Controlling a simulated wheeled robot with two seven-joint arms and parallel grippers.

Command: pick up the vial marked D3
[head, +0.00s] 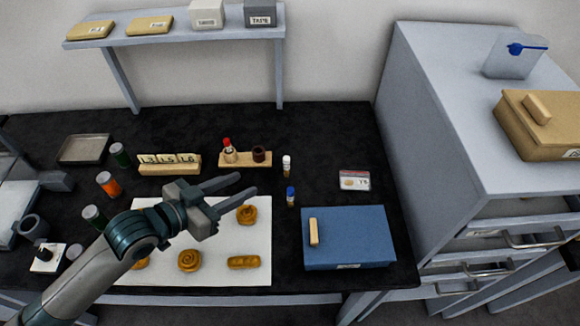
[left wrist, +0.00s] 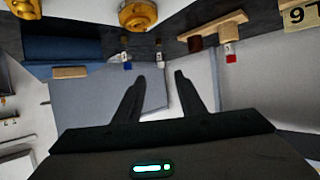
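Several small vials stand on the black bench, and I cannot read a D3 mark on any of them. A blue-capped amber vial (head: 291,197) and a white-capped amber vial (head: 287,167) stand upright, right of the white mat. A red-capped vial (head: 228,151) sits in a wooden rack (head: 243,162) beside a dark brown piece. The left wrist view, upside down, also shows the blue-capped vial (left wrist: 127,63) and the red-capped one (left wrist: 230,55). My left gripper (head: 247,186) is open and empty above the mat, left of the two free-standing vials. My right gripper is not in view.
A white mat (head: 180,213) holds several golden carved pieces. A blue box (head: 350,236) lies right of it. Green and orange jars (head: 109,184), a numbered block holder (head: 170,168) and a grey tray (head: 84,149) stand left. A grey drawer cabinet (head: 440,105) rises at right.

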